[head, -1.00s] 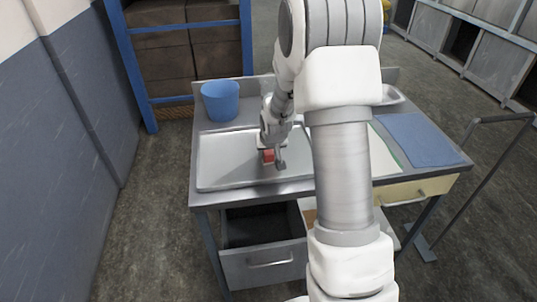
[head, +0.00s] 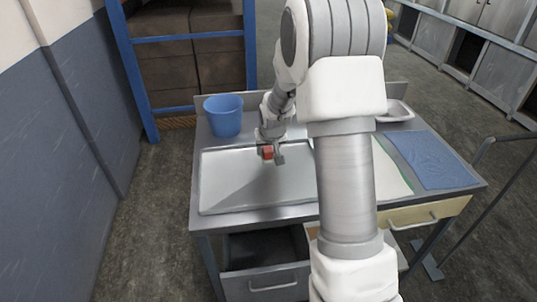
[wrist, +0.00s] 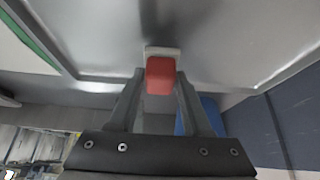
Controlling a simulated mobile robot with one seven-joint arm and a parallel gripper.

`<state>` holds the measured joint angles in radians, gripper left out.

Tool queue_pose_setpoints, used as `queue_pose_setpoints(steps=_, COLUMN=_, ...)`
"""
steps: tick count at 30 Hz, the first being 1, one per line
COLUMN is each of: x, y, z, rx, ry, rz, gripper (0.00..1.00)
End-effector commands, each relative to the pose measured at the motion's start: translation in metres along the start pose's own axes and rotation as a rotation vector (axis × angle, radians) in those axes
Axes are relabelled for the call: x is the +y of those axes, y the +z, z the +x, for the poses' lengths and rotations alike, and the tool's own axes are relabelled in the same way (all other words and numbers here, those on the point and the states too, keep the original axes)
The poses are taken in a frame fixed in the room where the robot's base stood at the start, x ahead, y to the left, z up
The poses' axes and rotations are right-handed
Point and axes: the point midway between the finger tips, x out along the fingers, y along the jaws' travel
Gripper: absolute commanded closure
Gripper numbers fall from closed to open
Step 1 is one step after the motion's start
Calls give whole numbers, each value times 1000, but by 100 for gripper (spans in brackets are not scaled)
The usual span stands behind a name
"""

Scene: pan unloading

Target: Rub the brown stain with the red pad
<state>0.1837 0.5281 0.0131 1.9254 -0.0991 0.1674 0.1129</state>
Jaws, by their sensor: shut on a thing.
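My gripper (head: 270,155) is shut on the red pad (head: 267,152), near the back edge of the pale metal tray (head: 225,195) on the bench. In the wrist view the pad (wrist: 160,75), red with a light grey-white end, sits between the two fingers of my gripper (wrist: 160,88). The pad appears to be above the tray, with a dark shadow on the tray below it. I cannot tell the exact gap. No brown stain is visible on the parts of the tray I see; my arm hides the tray's right side.
A blue bucket (head: 223,116) stands at the bench's back left. A blue cloth (head: 435,160) lies at the right, near a white dish (head: 395,111). An open drawer (head: 265,265) juts out below the bench front. A blue rack (head: 126,60) stands behind.

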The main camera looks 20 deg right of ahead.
Motion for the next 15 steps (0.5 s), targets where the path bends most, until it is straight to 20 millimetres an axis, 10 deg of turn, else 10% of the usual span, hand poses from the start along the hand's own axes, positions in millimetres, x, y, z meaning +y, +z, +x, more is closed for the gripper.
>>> queue_pose_setpoints(steps=15, x=-4, y=-29, z=-40, rx=0, ry=-1, rz=0, gripper=100)
